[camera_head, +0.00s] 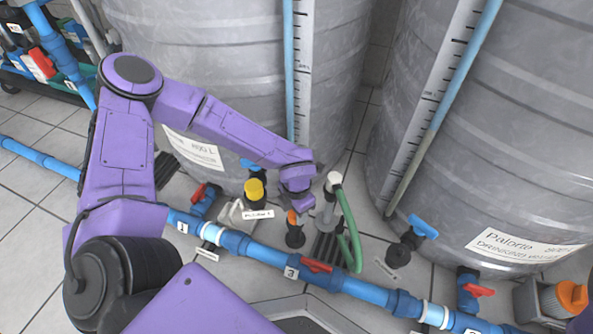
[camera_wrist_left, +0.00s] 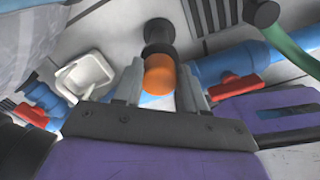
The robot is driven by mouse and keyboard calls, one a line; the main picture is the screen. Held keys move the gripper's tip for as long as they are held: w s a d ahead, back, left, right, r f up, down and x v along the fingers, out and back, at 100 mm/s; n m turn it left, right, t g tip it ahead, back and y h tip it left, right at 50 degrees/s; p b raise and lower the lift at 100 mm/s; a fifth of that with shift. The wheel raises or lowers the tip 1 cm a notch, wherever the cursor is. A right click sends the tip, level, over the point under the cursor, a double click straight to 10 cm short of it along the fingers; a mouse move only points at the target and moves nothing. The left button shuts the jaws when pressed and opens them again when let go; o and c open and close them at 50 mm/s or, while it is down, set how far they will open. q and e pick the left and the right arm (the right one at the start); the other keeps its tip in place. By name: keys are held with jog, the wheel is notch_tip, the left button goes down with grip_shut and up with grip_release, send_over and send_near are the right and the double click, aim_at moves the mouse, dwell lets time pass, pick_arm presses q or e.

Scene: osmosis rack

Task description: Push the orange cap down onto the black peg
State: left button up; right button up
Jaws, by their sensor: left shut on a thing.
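My left gripper (camera_head: 297,205) points down in the middle of the head view. It is shut on the orange cap (camera_head: 292,217). In the left wrist view the cap (camera_wrist_left: 160,75) sits between the two grey fingers. The black peg (camera_head: 295,237) stands upright on the floor right below the cap. In the left wrist view the peg (camera_wrist_left: 158,38) lines up with the cap's end. The cap appears to meet the peg's top, but I cannot tell how far it is on. My right gripper is out of view.
A blue pipe (camera_head: 262,252) with a red valve handle (camera_head: 316,265) runs in front of the peg. A green hose (camera_head: 350,230) stands close to its right. A yellow-capped fitting (camera_head: 254,189) is to its left. Large grey tanks (camera_head: 230,60) rise behind.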

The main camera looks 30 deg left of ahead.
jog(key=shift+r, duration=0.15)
pick_arm(q)
jog(key=shift+p, duration=0.35)
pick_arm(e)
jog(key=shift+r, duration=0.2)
pick_arm(q)
jog(key=shift+f, duration=0.35)
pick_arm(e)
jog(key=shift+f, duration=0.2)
pick_arm(q)
jog(key=o, duration=1.1)
